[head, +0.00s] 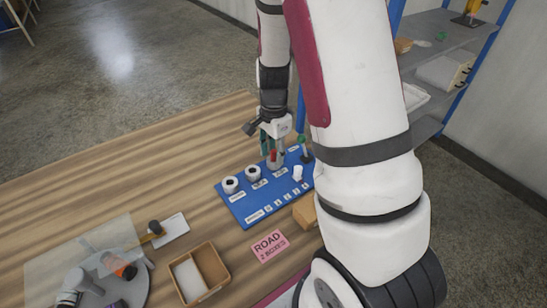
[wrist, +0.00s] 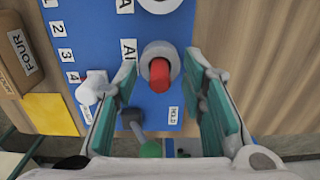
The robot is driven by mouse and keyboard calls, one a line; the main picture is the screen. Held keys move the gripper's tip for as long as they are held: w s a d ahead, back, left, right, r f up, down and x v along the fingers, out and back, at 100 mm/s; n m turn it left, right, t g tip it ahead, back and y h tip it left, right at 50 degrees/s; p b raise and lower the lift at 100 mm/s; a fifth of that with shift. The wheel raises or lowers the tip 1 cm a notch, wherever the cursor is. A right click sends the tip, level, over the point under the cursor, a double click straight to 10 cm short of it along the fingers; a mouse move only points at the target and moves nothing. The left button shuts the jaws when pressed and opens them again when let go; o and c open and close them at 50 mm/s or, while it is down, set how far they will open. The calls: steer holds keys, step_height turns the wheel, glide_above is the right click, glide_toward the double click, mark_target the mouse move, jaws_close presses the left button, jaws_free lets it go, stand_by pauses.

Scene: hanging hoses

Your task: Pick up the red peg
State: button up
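The red peg (head: 273,155) stands on a blue board (head: 236,207) on the wooden table, under my gripper in the head view. In the wrist view the red peg (wrist: 160,74) sits in a grey and white round holder (wrist: 153,52). My gripper (wrist: 168,75) is open, with one green-padded finger on each side of the peg. A gap shows between the peg and each finger. In the head view my gripper (head: 270,143) points down over the board and is partly hidden.
Two white round holders (head: 231,185) stand left of the peg. A white peg (head: 298,173) and a green-topped grey lever (wrist: 139,134) are close by. A wooden block (head: 305,211), a pink ROAD card (head: 269,246) and a divided box (head: 202,274) lie nearer.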

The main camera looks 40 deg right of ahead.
jaws_close()
